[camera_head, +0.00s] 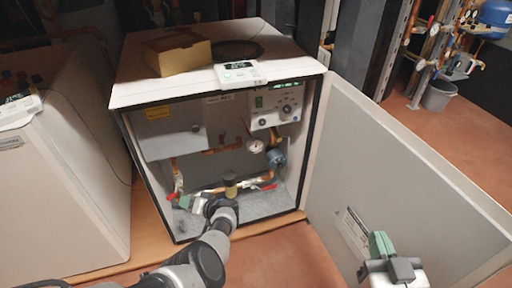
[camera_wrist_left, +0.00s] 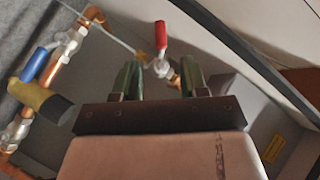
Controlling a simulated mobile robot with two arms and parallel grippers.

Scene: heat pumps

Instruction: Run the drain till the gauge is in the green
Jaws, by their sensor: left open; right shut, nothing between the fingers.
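The pressure gauge (camera_head: 256,146) is a small white dial inside the open cabinet; its needle and any green band are too small to read. A red-handled valve (camera_head: 177,184) is at the cabinet's lower left, and another red handle (camera_head: 266,187) is at the lower right. My left gripper (camera_head: 184,202) is low inside the cabinet at the left valve. In the left wrist view its green fingers (camera_wrist_left: 161,68) are open, with the red handle (camera_wrist_left: 161,35) just beyond and between the tips, apparently untouched. My right gripper (camera_head: 380,242) is shut and empty in front of the door.
The cabinet door (camera_head: 400,165) stands open to the right. A brass fitting with a dark cap (camera_head: 230,183) sits between the valves; it also shows in the left wrist view (camera_wrist_left: 45,100) by a blue handle (camera_wrist_left: 35,64). A cardboard box (camera_head: 178,53) lies on top.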

